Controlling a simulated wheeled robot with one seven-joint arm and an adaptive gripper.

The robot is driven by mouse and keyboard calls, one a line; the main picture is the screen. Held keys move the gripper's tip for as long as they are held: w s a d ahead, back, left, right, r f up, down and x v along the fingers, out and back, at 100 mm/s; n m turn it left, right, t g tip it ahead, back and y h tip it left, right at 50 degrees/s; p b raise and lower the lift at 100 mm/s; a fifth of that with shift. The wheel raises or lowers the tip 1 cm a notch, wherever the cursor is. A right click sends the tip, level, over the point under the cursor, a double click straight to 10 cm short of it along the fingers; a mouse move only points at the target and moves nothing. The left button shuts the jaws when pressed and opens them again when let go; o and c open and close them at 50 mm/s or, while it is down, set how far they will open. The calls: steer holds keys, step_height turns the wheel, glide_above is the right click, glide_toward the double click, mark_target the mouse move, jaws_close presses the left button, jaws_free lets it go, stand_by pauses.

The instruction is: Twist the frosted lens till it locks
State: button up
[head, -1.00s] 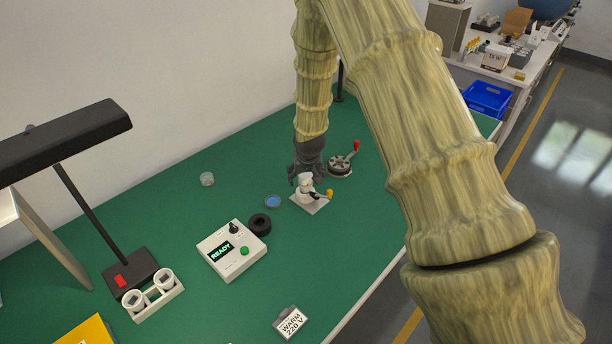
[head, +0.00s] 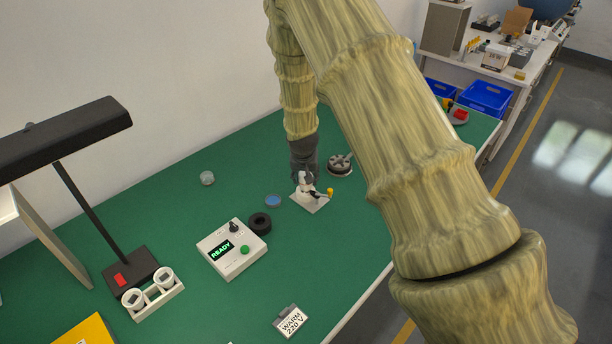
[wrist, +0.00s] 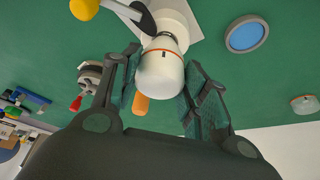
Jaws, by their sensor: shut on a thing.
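The frosted lens (wrist: 160,78) is a white, rounded cap with an orange line around it. It sits upright on a white body (wrist: 172,22) on a pale square plate (head: 311,206). My gripper (wrist: 163,68) is shut on the lens, one finger on each side of it in the wrist view. In the head view my gripper (head: 303,167) comes down from above onto the fixture and hides most of the lens. A clamp with a yellow knob (wrist: 84,9) and a dark arm presses beside the white body. An orange piece shows behind the lens.
A blue-centred round dish (head: 272,201), a black ring (head: 260,223) and a box reading READY (head: 232,249) stand to the left. A grey round device (head: 340,166) is close behind on the right. Green mat lies clear in front.

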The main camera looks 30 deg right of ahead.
steer(key=shift+m, duration=0.5)
steer(key=shift+w+m+h, duration=0.1)
steer(key=shift+m+h, duration=0.3)
steer(key=shift+m, duration=0.2)
steer(key=o, duration=1)
steer(key=shift+o, duration=0.2)
steer(key=shift+r, duration=0.1)
steer(key=v, duration=1.1)
steer(key=shift+r, duration=0.45)
